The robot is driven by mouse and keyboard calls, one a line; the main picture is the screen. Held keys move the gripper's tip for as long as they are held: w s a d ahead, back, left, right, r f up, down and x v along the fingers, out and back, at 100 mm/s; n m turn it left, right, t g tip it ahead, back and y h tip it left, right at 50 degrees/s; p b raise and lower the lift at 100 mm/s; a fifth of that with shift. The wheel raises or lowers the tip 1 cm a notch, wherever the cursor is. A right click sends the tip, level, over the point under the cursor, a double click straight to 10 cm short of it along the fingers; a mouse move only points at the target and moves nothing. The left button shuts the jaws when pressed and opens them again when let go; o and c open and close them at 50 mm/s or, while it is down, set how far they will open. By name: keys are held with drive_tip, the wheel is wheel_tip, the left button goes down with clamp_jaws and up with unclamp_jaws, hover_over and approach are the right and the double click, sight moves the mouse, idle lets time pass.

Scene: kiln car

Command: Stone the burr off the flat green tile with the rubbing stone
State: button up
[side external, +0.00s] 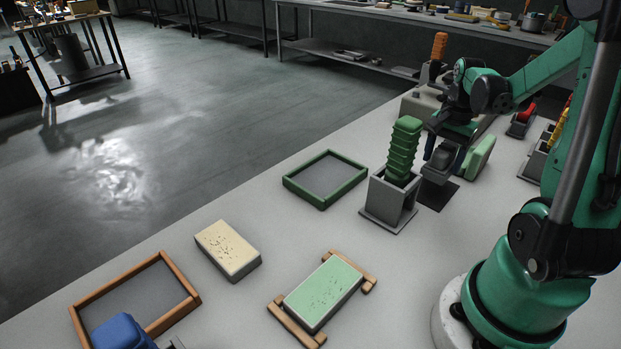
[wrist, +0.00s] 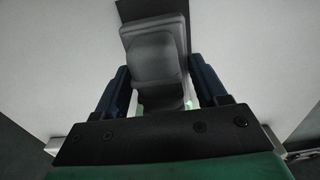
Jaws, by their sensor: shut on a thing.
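The flat green tile (side external: 324,291) lies on two wooden strips at the front of the bench in the side view. Its pale green top carries darker specks, and its sides are grey. My gripper (side external: 444,160) is at the back of the bench, well away from that tile. It is shut on a grey block, which looks like the rubbing stone (side external: 439,163). In the wrist view the stone (wrist: 157,62) sits between the two blue fingers. A dark mat (side external: 437,197) lies below it; I cannot tell whether the stone touches it.
A grey holder with a green stack (side external: 404,150) stands close left of my gripper. A rounded green piece (side external: 479,158) is close right. A green-rimmed tray (side external: 289,183), a speckled cream block (side external: 226,246) and a wood-rimmed tray (side external: 187,314) lie left.

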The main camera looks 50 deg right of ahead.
drive_tip(key=shift+f, duration=2.1)
drive_tip(key=shift+f, duration=0.2)
drive_tip(key=o, duration=1.1)
drive_tip(key=shift+o, duration=0.2)
